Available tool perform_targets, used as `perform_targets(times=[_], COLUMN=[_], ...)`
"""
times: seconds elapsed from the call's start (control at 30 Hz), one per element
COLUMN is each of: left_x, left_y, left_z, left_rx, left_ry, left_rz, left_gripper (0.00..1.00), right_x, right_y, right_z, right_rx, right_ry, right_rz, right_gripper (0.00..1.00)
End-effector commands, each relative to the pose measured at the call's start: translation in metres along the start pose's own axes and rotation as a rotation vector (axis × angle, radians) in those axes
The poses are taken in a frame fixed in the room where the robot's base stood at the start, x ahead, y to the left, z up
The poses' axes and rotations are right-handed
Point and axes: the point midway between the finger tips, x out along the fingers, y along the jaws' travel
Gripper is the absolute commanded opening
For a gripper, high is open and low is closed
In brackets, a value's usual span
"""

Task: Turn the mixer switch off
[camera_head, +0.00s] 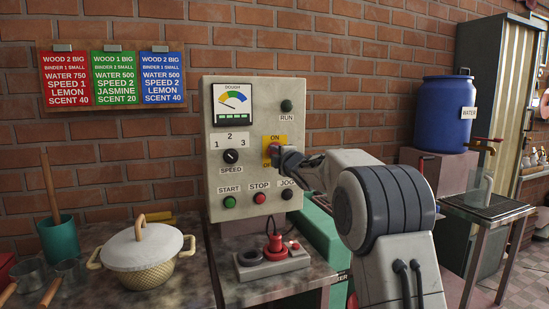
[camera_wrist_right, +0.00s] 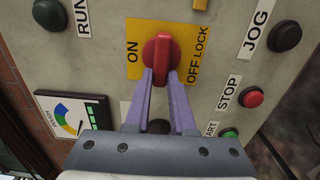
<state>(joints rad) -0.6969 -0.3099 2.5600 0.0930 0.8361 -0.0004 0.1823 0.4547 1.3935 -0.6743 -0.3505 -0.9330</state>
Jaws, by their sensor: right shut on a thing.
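The mixer switch is a red rotary knob (camera_wrist_right: 160,52) on a yellow plate (camera_wrist_right: 189,30) marked ON and OFF LOCK. In the head view the knob (camera_head: 273,147) sits on the grey control panel (camera_head: 213,130), with ON above it and the lower label partly hidden. My right gripper (camera_wrist_right: 161,75) is shut on the knob, with a purple finger on either side of its bar. In the head view my right gripper (camera_head: 281,158) covers the knob's lower part. My left gripper is not in view.
Below the switch are a green START button (camera_head: 229,202), a red STOP button (camera_head: 260,197) and a dark JOG button (camera_head: 287,194). A SPEED dial (camera_head: 231,156) is left of it.

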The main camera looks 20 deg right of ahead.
Motion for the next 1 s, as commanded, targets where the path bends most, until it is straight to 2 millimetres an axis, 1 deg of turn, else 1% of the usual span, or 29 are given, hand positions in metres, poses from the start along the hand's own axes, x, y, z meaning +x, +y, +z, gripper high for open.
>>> perform_targets(times=[0.4,0.43,0.47,0.5,0.83,0.93,1.0], left_x=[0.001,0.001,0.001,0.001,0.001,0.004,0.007], left_y=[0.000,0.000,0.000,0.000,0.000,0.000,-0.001], left_z=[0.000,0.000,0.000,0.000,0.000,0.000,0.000], left_rx=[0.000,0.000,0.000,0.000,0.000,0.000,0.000], left_ry=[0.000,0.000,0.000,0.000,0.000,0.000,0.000], left_rz=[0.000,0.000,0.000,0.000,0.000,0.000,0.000], left_gripper=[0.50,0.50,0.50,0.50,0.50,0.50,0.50], right_x=[0.000,0.000,0.000,0.000,-0.001,-0.007,-0.017], right_y=[-0.001,-0.001,-0.001,-0.001,-0.001,-0.001,-0.002], right_z=[-0.001,-0.001,-0.001,-0.001,0.000,0.000,0.001], right_rx=[-0.012,-0.012,-0.012,-0.012,-0.009,-0.009,-0.009], right_ry=[0.002,0.002,0.002,0.002,0.000,0.000,-0.001], right_rz=[-0.002,-0.002,-0.002,-0.002,-0.001,-0.001,-0.001], right_gripper=[0.00,0.26,0.38,0.53,0.53,0.53,0.53])
